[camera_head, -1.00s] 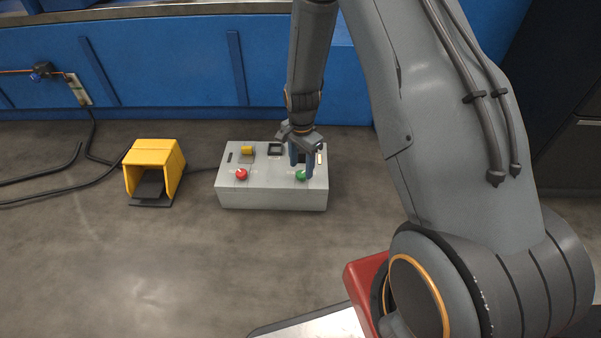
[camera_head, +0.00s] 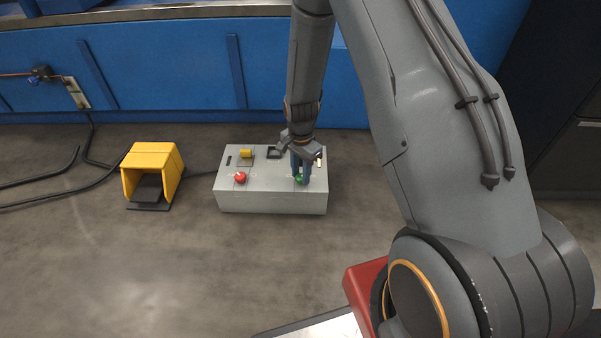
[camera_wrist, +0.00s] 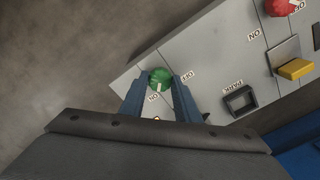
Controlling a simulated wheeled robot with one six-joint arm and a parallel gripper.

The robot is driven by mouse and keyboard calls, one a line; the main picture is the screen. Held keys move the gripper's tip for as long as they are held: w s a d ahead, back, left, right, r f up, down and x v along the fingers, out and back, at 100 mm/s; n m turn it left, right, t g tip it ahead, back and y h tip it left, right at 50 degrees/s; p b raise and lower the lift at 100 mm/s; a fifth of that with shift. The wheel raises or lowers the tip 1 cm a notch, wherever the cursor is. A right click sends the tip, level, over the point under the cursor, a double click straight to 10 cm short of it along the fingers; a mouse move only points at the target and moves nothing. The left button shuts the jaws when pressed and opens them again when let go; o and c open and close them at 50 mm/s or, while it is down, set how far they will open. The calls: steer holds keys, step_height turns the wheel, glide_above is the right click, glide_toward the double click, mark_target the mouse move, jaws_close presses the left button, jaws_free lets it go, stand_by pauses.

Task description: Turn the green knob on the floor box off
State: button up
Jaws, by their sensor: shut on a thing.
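The floor box (camera_head: 265,200) is a light grey box on the floor, in the middle of the head view. The green knob (camera_head: 299,180) is on the right part of its top and also shows in the wrist view (camera_wrist: 160,76). My gripper (camera_head: 301,177) points down at the knob, and its blue fingers (camera_wrist: 161,88) stand on both sides of it, shut on it. In the wrist view, a white mark on the knob lies between the labels "ON" (camera_wrist: 153,97) and "OFF" (camera_wrist: 187,75), and seems nearer "ON". The fingers hide part of the knob in the head view.
The same box carries a red knob (camera_head: 240,178), a yellow part (camera_head: 246,153) and a black square frame (camera_head: 273,153) marked "PARK". A yellow foot pedal housing (camera_head: 152,160) stands left of the box. Blue panels (camera_head: 180,70) are behind. The floor in front is clear.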

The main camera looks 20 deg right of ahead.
steer(key=shift+r, duration=0.1)
steer(key=n+p, duration=0.4)
steer(key=p, duration=0.1)
steer(key=shift+s, duration=0.1)
steer(key=n+p, duration=0.3)
steer(key=n, duration=0.1)
steer(key=shift+n, duration=0.3)
steer(key=n+p, duration=0.3)
steer(key=n, duration=0.1)
steer(key=shift+n, duration=0.3)
steer(key=shift+n+p, duration=0.95)
steer(key=shift+n, duration=1.25)
steer(key=o, duration=1)
steer(key=shift+o, duration=0.2)
